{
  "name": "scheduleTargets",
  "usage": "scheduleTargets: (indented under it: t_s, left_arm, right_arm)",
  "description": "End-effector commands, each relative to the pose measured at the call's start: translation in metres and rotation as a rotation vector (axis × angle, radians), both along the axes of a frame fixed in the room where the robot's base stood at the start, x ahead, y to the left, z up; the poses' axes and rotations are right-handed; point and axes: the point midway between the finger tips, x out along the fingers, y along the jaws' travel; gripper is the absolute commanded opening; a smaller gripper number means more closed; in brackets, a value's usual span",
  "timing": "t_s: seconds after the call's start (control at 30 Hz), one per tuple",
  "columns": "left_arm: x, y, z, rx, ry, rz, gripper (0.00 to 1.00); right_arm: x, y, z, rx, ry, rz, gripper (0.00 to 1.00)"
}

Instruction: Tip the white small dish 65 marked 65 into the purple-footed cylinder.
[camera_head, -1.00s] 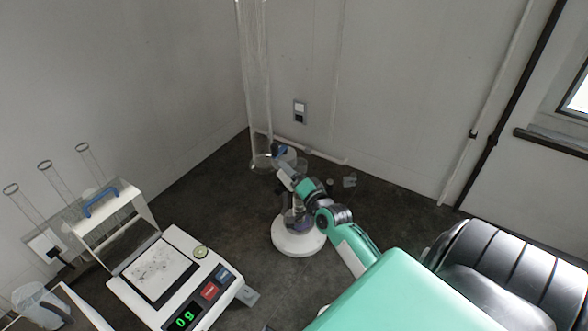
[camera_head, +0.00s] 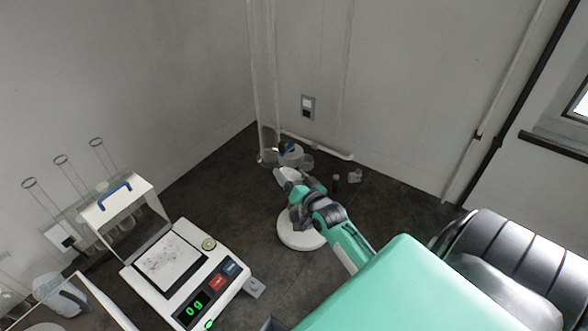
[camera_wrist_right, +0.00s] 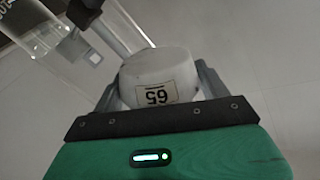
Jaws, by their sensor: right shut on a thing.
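The white small dish (camera_wrist_right: 158,77), with its 65 label upside down in the wrist view, sits between the fingers of my right gripper (camera_wrist_right: 160,88), which is shut on it. In the head view my right gripper (camera_head: 287,180) is small, and a white shape there looks like the dish (camera_head: 289,174). A tall clear cylinder (camera_head: 263,90) stands just beyond, to the left; I cannot make out a purple foot on it. Clear tubular glassware (camera_wrist_right: 50,38) shows at upper left in the wrist view. The dish's contents are hidden. My left gripper is not in view.
A balance (camera_head: 195,275) reading 0 g stands at left front, with a white stand with a blue handle (camera_head: 115,195) and several clear tubes behind it. A white round base (camera_head: 298,235) lies under my right arm. Small items (camera_head: 354,175) stand right of the gripper.

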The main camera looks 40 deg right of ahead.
Motion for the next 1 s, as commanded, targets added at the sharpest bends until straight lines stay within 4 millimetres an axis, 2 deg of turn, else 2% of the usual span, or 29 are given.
scheduleTargets:
  t_s: [0.03,0.13,0.43,0.7,1.0]
  left_arm:
    - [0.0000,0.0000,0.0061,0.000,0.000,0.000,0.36]
    - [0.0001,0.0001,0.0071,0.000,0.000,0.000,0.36]
    - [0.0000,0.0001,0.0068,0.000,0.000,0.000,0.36]
    - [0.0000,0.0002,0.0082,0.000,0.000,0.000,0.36]
    - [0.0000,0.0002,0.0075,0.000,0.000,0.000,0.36]
  right_arm:
    - [0.0005,0.0022,0.0029,-0.058,0.010,0.000,0.53]
    - [0.0008,0.0042,0.0006,-0.134,0.025,0.000,0.53]
    - [0.0009,0.0044,-0.0004,-0.164,0.030,0.001,0.53]
    - [0.0013,0.0071,-0.0021,-0.464,0.083,0.001,0.53]
    - [0.0010,0.0080,-0.0029,-0.489,0.088,0.001,0.53]
